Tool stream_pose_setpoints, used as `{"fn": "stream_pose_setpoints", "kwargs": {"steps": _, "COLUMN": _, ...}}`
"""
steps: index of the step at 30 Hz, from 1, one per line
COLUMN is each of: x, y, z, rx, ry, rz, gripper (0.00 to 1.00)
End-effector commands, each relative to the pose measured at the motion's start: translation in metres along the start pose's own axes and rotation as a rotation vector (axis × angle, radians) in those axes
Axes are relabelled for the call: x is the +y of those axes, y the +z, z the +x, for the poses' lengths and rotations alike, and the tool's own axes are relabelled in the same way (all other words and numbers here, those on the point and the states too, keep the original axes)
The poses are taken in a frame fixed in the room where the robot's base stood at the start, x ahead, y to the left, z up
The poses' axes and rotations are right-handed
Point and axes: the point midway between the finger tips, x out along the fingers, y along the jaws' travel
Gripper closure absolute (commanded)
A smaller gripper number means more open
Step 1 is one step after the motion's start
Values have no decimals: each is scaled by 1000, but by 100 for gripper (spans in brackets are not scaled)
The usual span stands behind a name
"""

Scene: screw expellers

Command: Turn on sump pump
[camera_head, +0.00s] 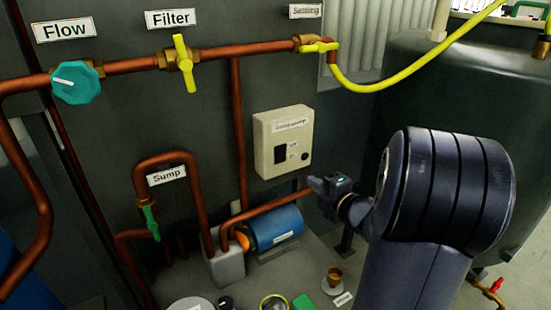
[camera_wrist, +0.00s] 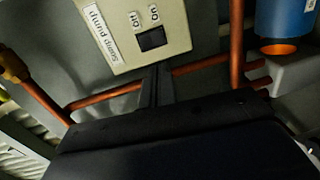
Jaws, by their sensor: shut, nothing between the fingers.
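The cream sump pump switch box (camera_head: 270,160) is fixed to the dark wall in the head view. It carries a black switch (camera_head: 280,155) with small labels beside it. In the wrist view the box (camera_wrist: 95,45) appears upside down, with "Off" and "On" labels next to the black switch (camera_wrist: 152,39). My gripper (camera_head: 316,184) is shut and empty, just below and right of the box. In the wrist view its fingertips (camera_wrist: 158,68) are close to the box edge by the switch; I cannot tell whether they touch. The switch position is unclear.
A blue motor (camera_head: 275,228) stands below the box, beside copper pipes (camera_head: 207,215). A green sump valve (camera_head: 150,222), a yellow filter valve (camera_head: 185,63) and a teal flow knob (camera_head: 76,82) are on the left. A large dark tank (camera_head: 450,80) stands at right.

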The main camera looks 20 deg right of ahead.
Motion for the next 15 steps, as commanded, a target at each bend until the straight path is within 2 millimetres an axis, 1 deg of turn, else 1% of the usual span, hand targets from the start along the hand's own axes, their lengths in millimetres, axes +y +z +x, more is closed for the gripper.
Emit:
{"fn": "stream_pose_setpoints", "kwargs": {"steps": 11, "x": 0, "y": 0, "z": 1, "rx": 0, "ry": 0, "rz": 0, "gripper": 100}}
{"fn": "stream_pose_setpoints", "kwargs": {"steps": 15, "x": 0, "y": 0, "z": 10, "rx": 2, "ry": 0, "rz": -1, "gripper": 100}}
